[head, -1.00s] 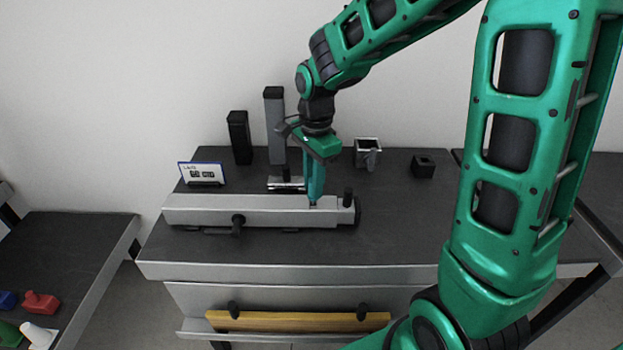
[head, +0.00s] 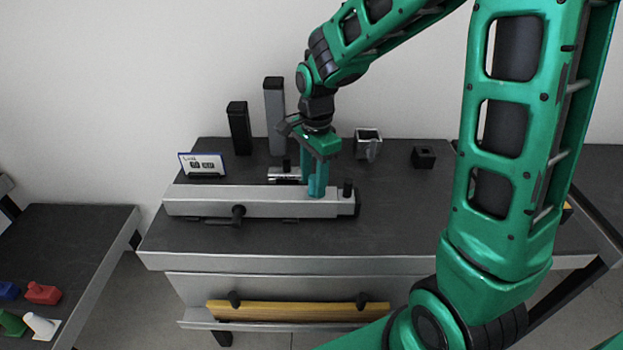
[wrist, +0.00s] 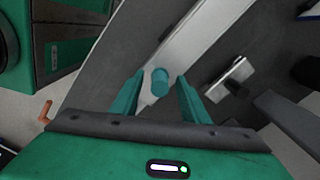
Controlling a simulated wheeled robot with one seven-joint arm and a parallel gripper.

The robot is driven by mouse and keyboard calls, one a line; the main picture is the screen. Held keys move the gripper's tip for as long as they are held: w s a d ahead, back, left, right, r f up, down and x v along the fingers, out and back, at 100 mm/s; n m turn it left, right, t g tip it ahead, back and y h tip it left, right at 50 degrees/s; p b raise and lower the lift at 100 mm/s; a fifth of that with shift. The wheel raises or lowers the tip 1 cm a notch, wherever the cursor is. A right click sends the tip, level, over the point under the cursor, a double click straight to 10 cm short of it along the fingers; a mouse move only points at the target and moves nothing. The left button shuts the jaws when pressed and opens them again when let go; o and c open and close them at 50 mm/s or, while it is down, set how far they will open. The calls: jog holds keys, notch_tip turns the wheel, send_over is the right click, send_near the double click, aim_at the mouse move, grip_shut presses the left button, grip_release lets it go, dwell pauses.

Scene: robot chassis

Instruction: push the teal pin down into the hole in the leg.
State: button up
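The leg (head: 270,203) is a long pale grey bar lying across the bench. It also shows in the wrist view (wrist: 198,36) as a diagonal strip. The teal pin (wrist: 160,80) stands on the leg near its right end, its top showing above the surface. How deep it sits and the hole's edge cannot be seen. My gripper (head: 317,194) is just above the leg's right end. In the wrist view my gripper (wrist: 160,84) is open, with a teal finger on each side of the pin and a gap on both sides.
The bench top right of the leg is clear.

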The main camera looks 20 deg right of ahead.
notch_tip(320, 180, up, 10)
jog(key=shift+w+d+r, duration=0.1)
jog(key=shift+d, duration=0.05)
jog(key=shift+d+r, duration=0.1)
jog(key=shift+r, duration=0.2)
dwell(0.3)
jog(key=s+d+f+n, duration=0.1)
jog(key=s+d+n, duration=0.2)
jog(key=s+d, duration=0.2)
jog(key=s+d+f+n, duration=0.1)
jog(key=s+d+n, duration=0.2)
jog(key=s, duration=0.9)
jog(key=s+d+f+n, duration=0.1)
jog(key=s+d+n, duration=0.2)
jog(key=s+d, duration=0.5)
jog(key=shift+s+d+f+n, duration=0.2)
jog(key=shift+s+d+n, duration=0.1)
jog(key=shift+d, duration=0.05)
jog(key=shift+w, duration=0.15)
jog(key=shift+w+f, duration=0.25)
jog(key=shift+w, duration=0.25)
